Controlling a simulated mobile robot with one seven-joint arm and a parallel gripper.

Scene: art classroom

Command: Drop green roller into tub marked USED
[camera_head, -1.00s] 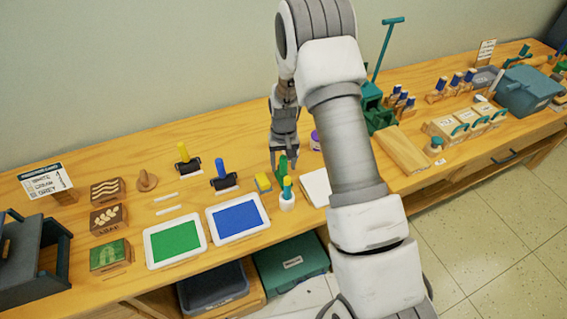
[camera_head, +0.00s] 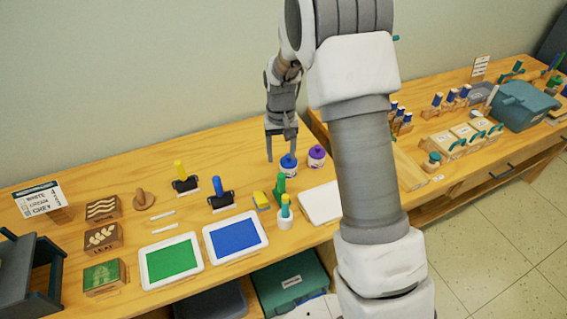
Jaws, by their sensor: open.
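A yellow-handled roller (camera_head: 182,178) and a blue-handled roller (camera_head: 219,194) stand upright, with dark roller heads, behind the ink trays. My gripper (camera_head: 281,155) is open and empty, pointing down behind the green piece, with its fingers near a blue-lidded jar (camera_head: 288,166). A teal tub (camera_head: 290,285) with a white label sits below the table; the label is not legible. No USED marking can be read.
A green ink tray (camera_head: 171,259) and a blue ink tray (camera_head: 236,237) lie at the front. A purple-lidded jar (camera_head: 316,156), yellow sponge (camera_head: 261,201) and white pad (camera_head: 320,204) are close by. My arm covers part of the right side.

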